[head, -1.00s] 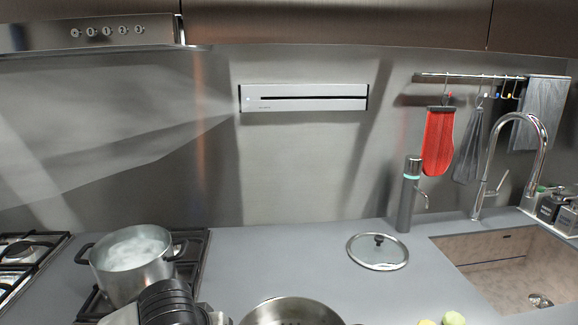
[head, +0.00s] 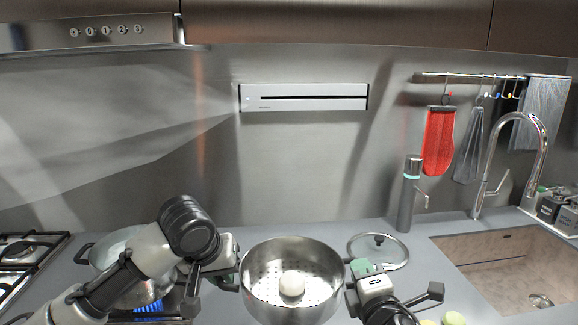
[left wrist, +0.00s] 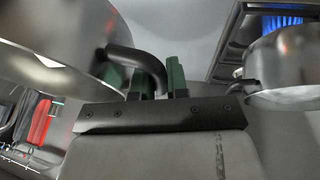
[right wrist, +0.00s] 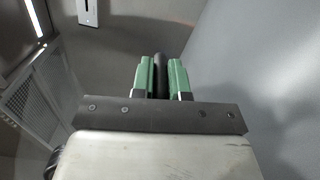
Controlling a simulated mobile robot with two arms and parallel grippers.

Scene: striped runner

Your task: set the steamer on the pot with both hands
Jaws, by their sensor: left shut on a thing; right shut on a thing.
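The steamer (head: 262,292) is a steel pan with a perforated bottom, held roughly level between my two grippers in front of me. A pale round item (head: 292,284) lies inside it. My left gripper (head: 232,280) is shut on its left dark handle, also seen in the left wrist view (left wrist: 135,58). My right gripper (head: 355,272) is shut on its right handle, seen between the green fingers in the right wrist view (right wrist: 160,72). The pot (head: 104,254) stands on the hob to the left of the steamer, partly hidden by my left arm; it also shows in the left wrist view (left wrist: 285,68).
Blue flames (head: 148,307) burn beneath the pot. A glass lid (head: 390,252) lies on the counter behind my right gripper. A bottle-like appliance (head: 406,205) and the sink (head: 510,268) are to the right. Round green food (head: 453,318) lies at the front right.

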